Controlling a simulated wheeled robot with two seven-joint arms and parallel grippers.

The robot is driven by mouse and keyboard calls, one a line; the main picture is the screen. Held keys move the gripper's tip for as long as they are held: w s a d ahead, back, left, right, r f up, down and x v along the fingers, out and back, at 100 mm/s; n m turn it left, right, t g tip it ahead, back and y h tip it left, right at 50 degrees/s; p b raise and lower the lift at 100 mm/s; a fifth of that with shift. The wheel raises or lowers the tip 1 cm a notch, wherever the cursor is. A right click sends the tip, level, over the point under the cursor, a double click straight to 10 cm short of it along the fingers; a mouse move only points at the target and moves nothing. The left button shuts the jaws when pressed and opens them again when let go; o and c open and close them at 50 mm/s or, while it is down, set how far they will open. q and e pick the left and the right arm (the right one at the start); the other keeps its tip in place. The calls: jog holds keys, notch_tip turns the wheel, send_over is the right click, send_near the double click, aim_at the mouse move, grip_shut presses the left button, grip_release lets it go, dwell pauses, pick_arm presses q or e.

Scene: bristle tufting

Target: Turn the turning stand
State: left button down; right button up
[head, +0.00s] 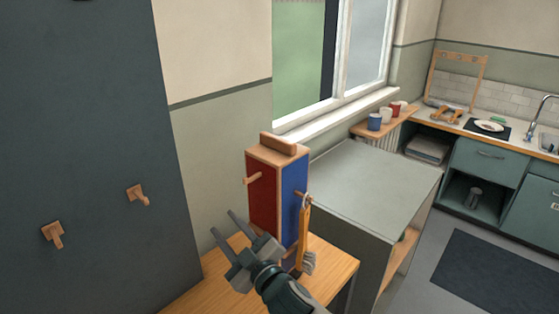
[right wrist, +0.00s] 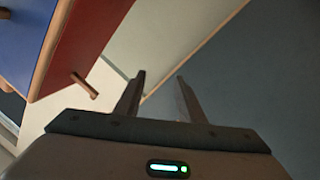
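The turning stand (head: 265,198) is an upright block on a wooden counter. One side is red and one is blue, with wooden edges and a wooden grip on top. A wooden peg (head: 252,178) sticks out of the red side. A brush with an orange handle (head: 303,235) hangs on the blue side. My right gripper (head: 223,224) is open and empty, in front of and left of the stand, apart from it. In the right wrist view the stand (right wrist: 95,35) is at upper left, its peg (right wrist: 84,86) left of the open fingers. My left gripper is not in view.
The wooden counter (head: 334,262) carries the stand. A dark panel (head: 85,130) with two wooden pegs is on the left. A grey-green cabinet (head: 375,180) stands right of the stand. Cups (head: 374,122) sit on a shelf behind, under the window. A sink counter is at far right.

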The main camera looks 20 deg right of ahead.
jog(key=s+a+r+n+g+y, duration=0.2)
jog(key=a+r+n+g+y, duration=0.65)
jog(key=r+n, duration=0.55)
jog(key=s+a+r+n+g+y, duration=0.1)
jog(key=a+r+n+g+y, duration=0.75)
jog(key=n, duration=0.95)
jog(key=w+d+r+n+t+h, duration=0.1)
jog(key=w+d+r+h, duration=0.1)
jog(key=d+h, duration=0.5)
jog(key=w+d+r+n+h, duration=0.1)
jog(key=w+d+r+h, duration=0.3)
jog(key=d, duration=0.6)
jog(key=s+d+r+m+h, duration=0.1)
jog(key=d+r+h, duration=0.2)
jog(key=d, duration=0.6)
jog(key=s+d+r+m+t+h, duration=0.1)
jog(key=d+r+h, duration=0.2)
jog(key=d, duration=0.7)
jog(key=shift+s+d+m+h, duration=0.15)
jog(key=shift+s+m+h, duration=0.15)
jog(key=shift+h, duration=0.9)
